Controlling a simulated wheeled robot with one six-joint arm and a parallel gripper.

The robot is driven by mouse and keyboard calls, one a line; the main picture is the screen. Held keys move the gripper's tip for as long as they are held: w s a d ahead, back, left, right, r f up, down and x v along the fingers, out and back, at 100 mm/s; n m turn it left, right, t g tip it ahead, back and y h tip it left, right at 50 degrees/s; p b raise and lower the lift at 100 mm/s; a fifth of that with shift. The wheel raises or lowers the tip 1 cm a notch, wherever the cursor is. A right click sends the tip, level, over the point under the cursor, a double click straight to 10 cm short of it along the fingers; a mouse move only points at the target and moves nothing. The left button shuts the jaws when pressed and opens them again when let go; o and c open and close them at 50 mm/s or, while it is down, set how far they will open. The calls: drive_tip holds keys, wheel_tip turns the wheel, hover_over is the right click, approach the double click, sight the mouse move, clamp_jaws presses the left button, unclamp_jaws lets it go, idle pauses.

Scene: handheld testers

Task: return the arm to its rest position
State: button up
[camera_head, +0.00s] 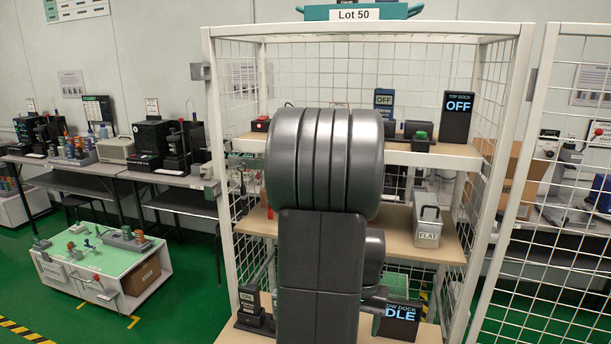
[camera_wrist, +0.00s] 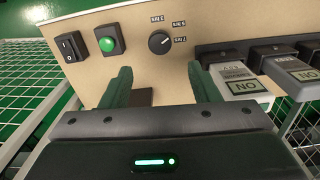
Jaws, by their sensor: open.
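My arm stands in front of the white wire rack (camera_head: 219,170) in the head view. It hides the middle of the shelves, and my gripper does not show there. In the wrist view my gripper (camera_wrist: 164,82) is open, with its two dark green fingers apart. Nothing shows held between them. Beyond the fingers is a tan panel (camera_wrist: 135,35) with a black rocker switch (camera_wrist: 71,46), a green button (camera_wrist: 109,43) and a black knob (camera_wrist: 160,41). The right finger overlaps the view close to a grey tester (camera_wrist: 238,80) marked NO. Whether they touch I cannot tell.
A second grey tester (camera_wrist: 298,78) lies farther right. On the rack are a display reading OFF (camera_head: 457,116), a grey box labelled FLAT (camera_head: 428,228) and a low display (camera_head: 400,318). A mesh panel (camera_head: 545,200) stands at right. Green floor (camera_head: 200,270) is open at left.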

wheel_tip(320, 180, down, 9)
drive_tip(key=shift+s+r+b, duration=0.1)
drive_tip(key=shift+r+b, duration=0.05)
drive_tip(key=shift+b, duration=0.3)
drive_tip(key=shift+f, duration=0.3)
drive_tip(key=n+p, duration=0.1)
drive_tip(key=n, duration=0.5)
drive_tip(key=shift+r, duration=0.1)
drive_tip(key=n+p, duration=0.1)
drive_tip(key=n, duration=0.5)
drive_tip(key=shift+p, duration=0.3)
wheel_tip(320, 180, up, 10)
drive_tip(key=shift+p, duration=0.3)
drive_tip(key=shift+a, duration=0.1)
